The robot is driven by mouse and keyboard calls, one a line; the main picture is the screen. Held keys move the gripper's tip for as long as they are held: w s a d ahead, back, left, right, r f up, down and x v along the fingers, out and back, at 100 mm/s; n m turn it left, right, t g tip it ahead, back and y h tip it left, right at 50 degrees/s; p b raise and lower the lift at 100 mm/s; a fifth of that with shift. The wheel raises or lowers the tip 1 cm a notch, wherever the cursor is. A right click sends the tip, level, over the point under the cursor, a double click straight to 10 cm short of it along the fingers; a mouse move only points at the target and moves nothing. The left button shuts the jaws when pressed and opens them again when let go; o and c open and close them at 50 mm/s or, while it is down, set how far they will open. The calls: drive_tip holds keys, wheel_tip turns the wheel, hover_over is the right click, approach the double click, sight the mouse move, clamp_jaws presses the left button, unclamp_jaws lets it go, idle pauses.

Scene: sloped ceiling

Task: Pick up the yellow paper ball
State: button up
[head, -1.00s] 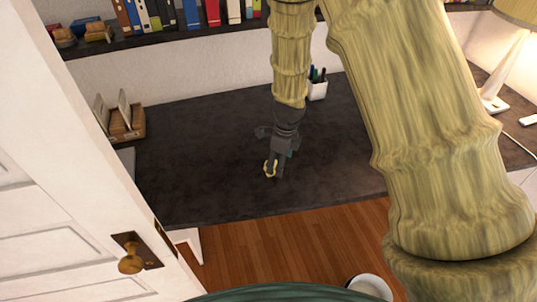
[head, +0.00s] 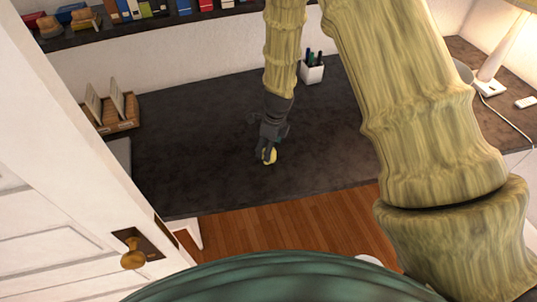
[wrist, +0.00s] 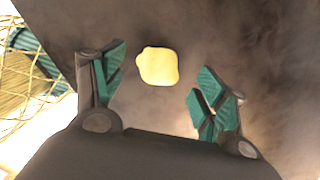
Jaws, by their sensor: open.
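The yellow paper ball (head: 269,156) lies on the dark desk top (head: 200,170), near its front edge. In the wrist view the ball (wrist: 158,66) shows as a pale yellow lump ahead of and between the fingers, with space on both sides. My gripper (head: 266,154) points down at the ball, and its fingers partly cover it in the head view. In the wrist view my gripper (wrist: 158,85) is open, its teal pads spread apart and nothing held. I cannot tell how far above the desk the fingertips are.
A white pen cup (head: 312,71) and a wooden file holder (head: 112,113) stand on the desk. A bookshelf (head: 150,28) runs along the back wall. A white door with a brass knob (head: 132,254) is at the left. A lamp (head: 492,75) stands at the right.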

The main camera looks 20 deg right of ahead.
drive_tip(key=shift+f+p, duration=0.9)
drive_tip(key=shift+f, duration=1.05)
drive_tip(key=shift+w+f, duration=0.1)
drive_tip(key=shift+f, duration=0.4)
drive_tip(key=c, duration=0.8)
